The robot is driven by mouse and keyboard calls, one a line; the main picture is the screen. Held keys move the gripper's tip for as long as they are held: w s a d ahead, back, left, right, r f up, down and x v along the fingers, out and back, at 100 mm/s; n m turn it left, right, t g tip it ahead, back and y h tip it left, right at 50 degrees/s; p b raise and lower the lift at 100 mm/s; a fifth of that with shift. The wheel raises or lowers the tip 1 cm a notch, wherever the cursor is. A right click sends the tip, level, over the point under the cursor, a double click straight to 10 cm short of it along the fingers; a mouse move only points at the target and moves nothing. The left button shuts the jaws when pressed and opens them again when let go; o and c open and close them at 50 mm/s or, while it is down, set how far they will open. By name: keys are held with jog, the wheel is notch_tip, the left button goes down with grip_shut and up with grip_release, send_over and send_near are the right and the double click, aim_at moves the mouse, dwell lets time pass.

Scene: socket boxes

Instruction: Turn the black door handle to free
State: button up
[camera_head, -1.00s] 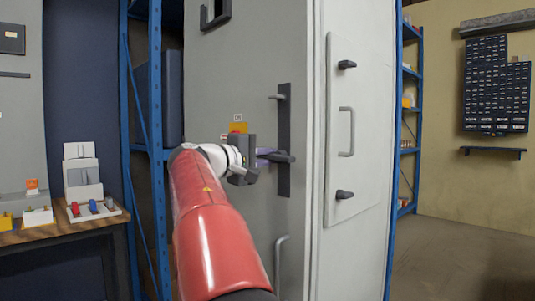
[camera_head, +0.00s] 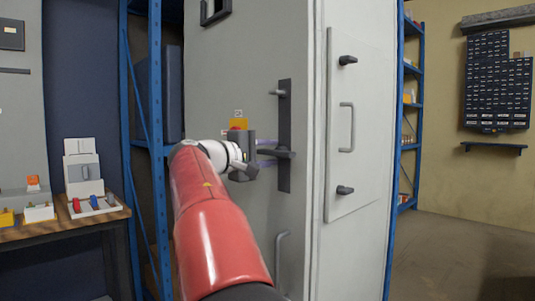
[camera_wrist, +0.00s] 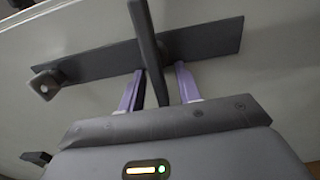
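The black door handle (camera_head: 284,154) is a lever on a dark upright plate (camera_head: 285,110) on the grey cabinet door. It points roughly level, toward the left. My gripper (camera_head: 268,152) is at the lever, with one purple finger above it and one below. In the wrist view the handle (camera_wrist: 145,35) runs between the two fingers of my gripper (camera_wrist: 160,75). The finger on the left is close to the lever; a clear gap shows on the other side. Whether that near finger touches it, I cannot tell. The fingers are apart and not clamped.
A small grey knob (camera_head: 278,93) sticks out at the plate's upper end. A grey pull bar (camera_head: 279,262) is lower on the door. A blue rack (camera_head: 157,120) and a workbench (camera_head: 62,227) stand to the left. Open floor (camera_head: 470,255) lies right.

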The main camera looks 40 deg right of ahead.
jog(key=shift+a, duration=0.1)
jog(key=a+b, duration=0.1)
jog(key=a, duration=0.6)
jog(key=shift+s+a, duration=0.3)
jog(key=shift+a, duration=0.05)
